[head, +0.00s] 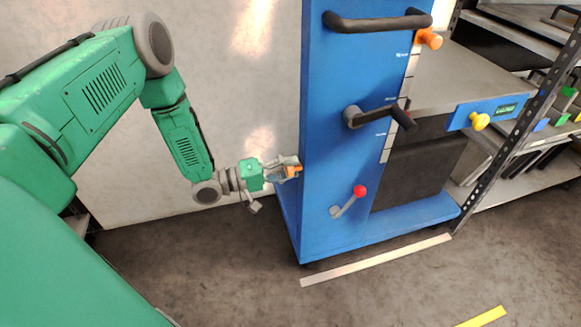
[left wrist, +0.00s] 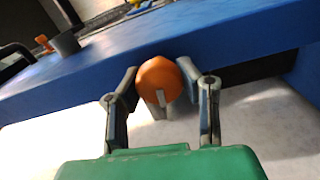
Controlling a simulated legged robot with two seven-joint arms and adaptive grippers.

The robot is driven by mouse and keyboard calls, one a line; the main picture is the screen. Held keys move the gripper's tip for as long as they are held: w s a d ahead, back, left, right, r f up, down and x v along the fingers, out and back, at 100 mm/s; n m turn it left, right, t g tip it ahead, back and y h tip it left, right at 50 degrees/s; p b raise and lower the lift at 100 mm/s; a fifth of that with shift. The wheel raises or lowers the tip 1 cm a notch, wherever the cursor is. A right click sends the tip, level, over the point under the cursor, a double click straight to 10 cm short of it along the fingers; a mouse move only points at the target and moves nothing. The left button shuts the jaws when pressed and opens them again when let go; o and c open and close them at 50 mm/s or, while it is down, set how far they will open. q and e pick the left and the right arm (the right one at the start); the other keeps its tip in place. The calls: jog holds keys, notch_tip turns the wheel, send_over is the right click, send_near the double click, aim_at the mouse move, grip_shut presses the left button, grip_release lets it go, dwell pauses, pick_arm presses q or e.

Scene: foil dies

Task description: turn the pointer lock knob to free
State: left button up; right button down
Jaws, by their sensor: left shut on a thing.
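An orange knob (head: 294,171) is at the left side of the blue cabinet (head: 330,90), low down. My left gripper (head: 288,166) is at this knob and shut on it. In the left wrist view the knob (left wrist: 158,76) is rounded, with a grey strip on its near part, and sits between the two fingers against the blue panel. Which setting it points to cannot be told. A second orange knob (head: 430,39) is at the cabinet's upper right edge, beside small labels too small to read. My right gripper is not in view.
The cabinet also bears a black bar handle (head: 378,22), a dark crank handle (head: 375,116), a red-tipped lever (head: 350,200) and a yellow knob (head: 480,121) on a drawer. A shelf rack (head: 515,125) stands at the right. The floor in front is clear.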

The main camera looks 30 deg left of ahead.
pick_arm(q)
jog(key=shift+w+a+n, duration=0.15)
jog(key=shift+a+n, duration=0.05)
jog(key=shift+n, duration=0.4)
jog(key=o, duration=1.2)
jog(key=shift+f, duration=0.1)
jog(key=shift+s+a, duration=0.1)
jog(key=shift+s, duration=0.1)
jog(key=v, duration=1.1)
jog(key=shift+s+a, duration=0.25)
jog(key=shift+a, duration=0.05)
jog(key=shift+f, duration=0.15)
